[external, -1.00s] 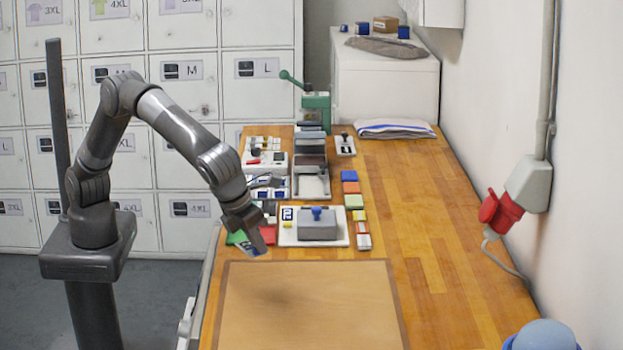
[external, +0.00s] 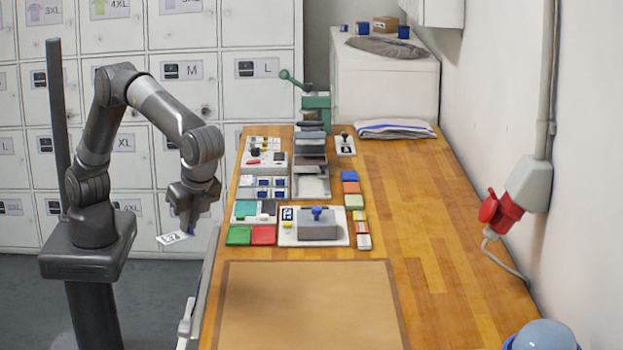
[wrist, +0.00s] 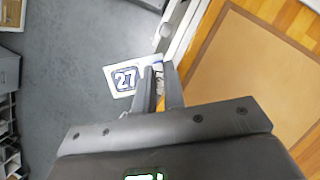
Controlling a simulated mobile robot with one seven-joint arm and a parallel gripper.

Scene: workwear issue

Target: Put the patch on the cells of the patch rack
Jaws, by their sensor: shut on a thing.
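The patch (external: 174,238) is a small flat white piece with a dark number. In the wrist view the patch (wrist: 124,78) reads 27 in white on dark blue. My gripper (external: 188,222) is shut on its edge and holds it tilted, off the table's left side, above the floor. The fingers (wrist: 159,72) also show in the wrist view. What looks like the patch rack (external: 264,196) is a white holder with several blue pieces in its cells, on the table's left side. It is up and right of my gripper, apart from it.
A brown mat (external: 310,305) covers the near table. Green (external: 239,235) and red (external: 263,235) squares lie near the left edge, beside a white board with a grey block (external: 318,228). A green press (external: 316,108) stands farther back. The table's right side is mostly clear.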

